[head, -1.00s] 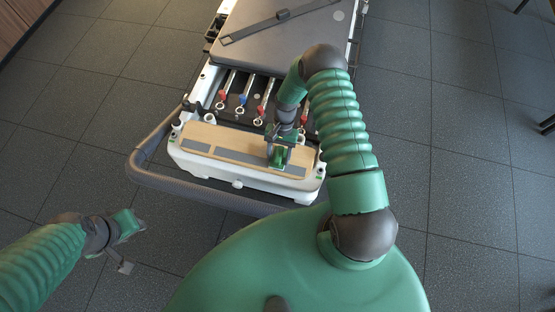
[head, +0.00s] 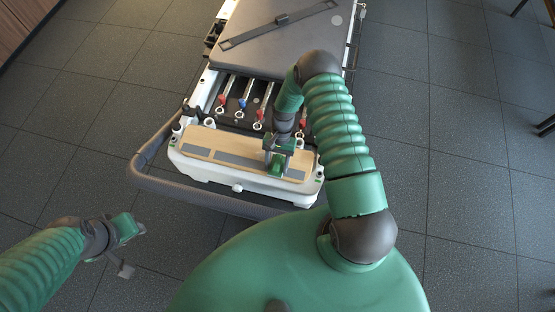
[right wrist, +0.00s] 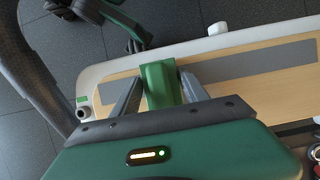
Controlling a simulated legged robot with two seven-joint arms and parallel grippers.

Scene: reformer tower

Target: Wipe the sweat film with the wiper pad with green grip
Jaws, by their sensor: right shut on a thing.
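My right gripper (head: 276,170) is shut on the green grip (right wrist: 160,85) of the wiper pad, with a grey finger on each side of it in the right wrist view. The grip is over the right part of a wooden board (head: 198,138) with grey strips, which also shows in the right wrist view (right wrist: 262,82). The pad's underside is hidden, so I cannot tell whether it touches the board. I cannot make out the sweat film in either view. My left gripper (head: 138,229) is at the lower left, apart from the reformer; its jaw opening is unclear.
The board lies on the white end (head: 210,172) of the reformer, with a dark rail (head: 150,178) curving around it. Springs with red and blue ends (head: 242,104) lie behind, then a grey carriage (head: 275,45) with a strap.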

